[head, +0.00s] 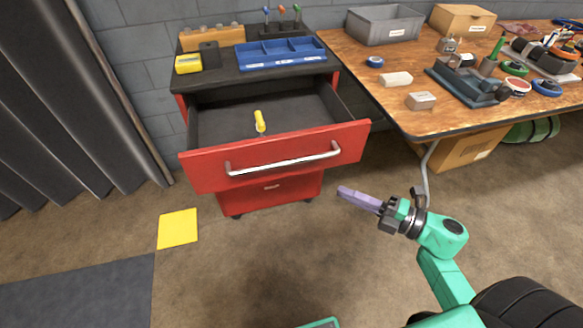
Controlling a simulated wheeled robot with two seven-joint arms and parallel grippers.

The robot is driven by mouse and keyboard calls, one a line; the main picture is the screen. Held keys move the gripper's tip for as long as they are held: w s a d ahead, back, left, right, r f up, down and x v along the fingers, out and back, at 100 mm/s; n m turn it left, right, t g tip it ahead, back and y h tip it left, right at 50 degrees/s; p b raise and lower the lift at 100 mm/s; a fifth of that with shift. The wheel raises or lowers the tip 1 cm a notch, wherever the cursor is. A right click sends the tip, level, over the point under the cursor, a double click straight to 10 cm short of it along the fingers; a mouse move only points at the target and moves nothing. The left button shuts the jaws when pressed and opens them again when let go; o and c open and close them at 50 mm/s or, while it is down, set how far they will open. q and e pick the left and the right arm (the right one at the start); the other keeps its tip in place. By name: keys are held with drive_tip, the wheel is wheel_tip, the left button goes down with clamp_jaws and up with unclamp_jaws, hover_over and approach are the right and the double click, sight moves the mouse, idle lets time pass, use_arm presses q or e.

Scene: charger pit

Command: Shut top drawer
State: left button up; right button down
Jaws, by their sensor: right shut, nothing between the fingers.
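The red cabinet's top drawer (200,172) is pulled well out towards me, with a silver bar handle (283,160) across its front. A yellow object (260,121) lies inside on the dark drawer floor. My right gripper (345,192) is shut and empty, to the right of the drawer front and nearer to me, apart from the drawer. Its purple fingers point left. My left gripper is not in view.
On the cabinet top are a blue tray (281,66), a yellow item (188,64) and upright tools. A wooden workbench (375,98) with tools, boxes and tape stands right of the cabinet. A yellow square (178,229) lies on the floor. The floor before the drawer is clear.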

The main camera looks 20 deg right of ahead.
drive_tip(key=x, duration=0.4)
drive_tip(key=w+d+x, duration=0.1)
drive_tip(key=x, duration=0.7)
drive_tip(key=shift+w+d+r, duration=0.25)
drive_tip(key=shift+w, duration=0.15)
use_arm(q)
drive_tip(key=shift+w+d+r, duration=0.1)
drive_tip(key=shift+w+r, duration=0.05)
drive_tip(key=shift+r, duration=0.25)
use_arm(e)
drive_tip(key=shift+w, duration=0.15)
